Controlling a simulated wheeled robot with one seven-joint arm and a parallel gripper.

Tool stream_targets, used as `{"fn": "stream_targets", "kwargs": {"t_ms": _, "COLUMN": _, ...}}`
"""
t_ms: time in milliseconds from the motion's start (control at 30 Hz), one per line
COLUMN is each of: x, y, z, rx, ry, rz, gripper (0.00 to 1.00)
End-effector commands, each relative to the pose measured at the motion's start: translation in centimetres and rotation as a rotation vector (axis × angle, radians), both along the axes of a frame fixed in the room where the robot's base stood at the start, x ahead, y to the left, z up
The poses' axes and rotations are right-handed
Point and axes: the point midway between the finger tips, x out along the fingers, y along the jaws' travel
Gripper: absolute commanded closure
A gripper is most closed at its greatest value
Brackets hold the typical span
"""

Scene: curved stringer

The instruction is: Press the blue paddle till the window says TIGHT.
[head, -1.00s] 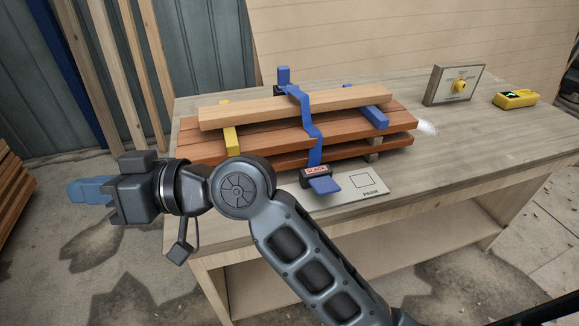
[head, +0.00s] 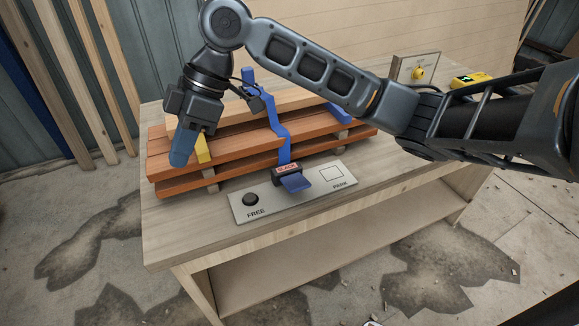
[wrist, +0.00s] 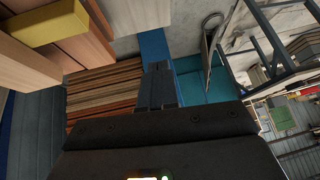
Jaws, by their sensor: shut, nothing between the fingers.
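The blue paddle (head: 296,183) sticks out at the front of a black ratchet on the blue strap (head: 277,125), which runs over a stack of wooden boards (head: 225,150). The ratchet's window (head: 286,169) reads SLACK in red. My gripper (head: 182,148) points down at the left end of the stack, left of the paddle and apart from it. In the wrist view the dark fingers (wrist: 158,88) show in the middle; the paddle is not seen there.
A pale plate under the ratchet has a black knob (head: 250,199) marked FREE and an outlined square (head: 331,174) marked PARK. A panel with a yellow knob (head: 418,73) and a yellow device (head: 470,79) stand at the back right.

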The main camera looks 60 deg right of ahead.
Motion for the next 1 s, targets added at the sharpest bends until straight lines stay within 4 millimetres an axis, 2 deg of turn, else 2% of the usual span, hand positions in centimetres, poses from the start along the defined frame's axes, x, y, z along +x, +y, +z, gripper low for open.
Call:
{"fn": "stream_targets", "kwargs": {"t_ms": 33, "x": -0.7, "y": -2.3, "z": 0.2, "rx": -0.058, "ry": 0.039, "rz": 0.006, "gripper": 1.0}}
{"fn": "stream_targets", "kwargs": {"t_ms": 200, "x": -3.9, "y": -8.8, "z": 0.4, "rx": -0.213, "ry": 0.194, "rz": 0.032, "gripper": 1.0}}
{"fn": "stream_targets", "kwargs": {"t_ms": 300, "x": -5.8, "y": -12.2, "z": 0.8, "rx": -0.285, "ry": 0.28, "rz": 0.038, "gripper": 1.0}}
{"fn": "stream_targets", "kwargs": {"t_ms": 433, "x": -7.9, "y": -15.5, "z": 1.5, "rx": -0.348, "ry": 0.369, "rz": 0.04, "gripper": 1.0}}
{"fn": "stream_targets", "kwargs": {"t_ms": 600, "x": -9.4, "y": -17.6, "z": 2.0, "rx": -0.386, "ry": 0.431, "rz": 0.041, "gripper": 1.0}}
{"fn": "stream_targets", "kwargs": {"t_ms": 1000, "x": -9.6, "y": -17.8, "z": 2.0, "rx": -0.39, "ry": 0.44, "rz": 0.042, "gripper": 1.0}}
